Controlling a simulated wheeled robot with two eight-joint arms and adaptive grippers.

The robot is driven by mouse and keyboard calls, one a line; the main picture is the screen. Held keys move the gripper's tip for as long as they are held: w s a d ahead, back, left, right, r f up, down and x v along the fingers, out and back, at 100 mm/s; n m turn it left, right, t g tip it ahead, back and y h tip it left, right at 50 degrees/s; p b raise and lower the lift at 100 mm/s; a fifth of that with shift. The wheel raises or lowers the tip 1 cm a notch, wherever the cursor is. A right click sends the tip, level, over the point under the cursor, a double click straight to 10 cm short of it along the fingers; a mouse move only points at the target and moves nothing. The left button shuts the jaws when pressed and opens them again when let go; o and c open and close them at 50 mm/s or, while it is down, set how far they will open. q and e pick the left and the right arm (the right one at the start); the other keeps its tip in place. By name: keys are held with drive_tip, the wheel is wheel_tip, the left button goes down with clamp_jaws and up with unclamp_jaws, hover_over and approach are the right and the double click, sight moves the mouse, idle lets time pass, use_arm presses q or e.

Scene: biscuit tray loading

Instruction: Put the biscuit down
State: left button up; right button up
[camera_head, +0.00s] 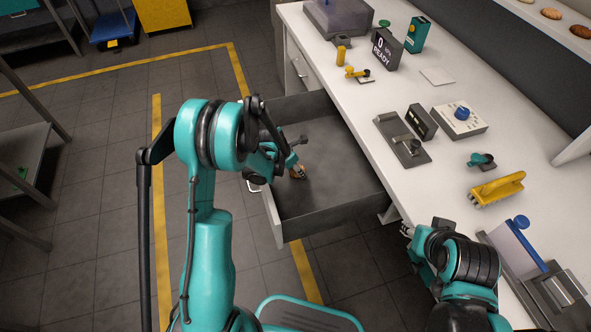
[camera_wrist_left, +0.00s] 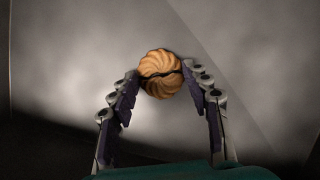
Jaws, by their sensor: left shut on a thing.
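A round golden swirled biscuit (camera_wrist_left: 160,73) with a dark line across it sits between the fingertips of my left gripper (camera_wrist_left: 158,84), which is shut on it. In the head view the biscuit (camera_head: 299,173) shows small at the tip of the left gripper (camera_head: 295,167), inside the open drawer (camera_head: 342,165). The left wrist partly hides that spot. I cannot tell whether the biscuit touches the drawer floor. My right gripper (camera_head: 407,231) shows only in part by the worktop's front edge, at the lower right; its fingers are too small to read.
The drawer is otherwise empty, with wide bare floor to the right of the biscuit. More biscuits lie on a shelf (camera_head: 560,32) at the upper right.

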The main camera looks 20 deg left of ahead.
use_arm(q)
drive_tip(key=o, duration=0.4)
drive_tip(key=shift+f, duration=0.1)
drive_tip(key=shift+c, duration=0.2)
drive_tip(key=o, duration=0.4)
drive_tip(key=shift+c, duration=0.2)
drive_tip(key=shift+r, duration=0.2)
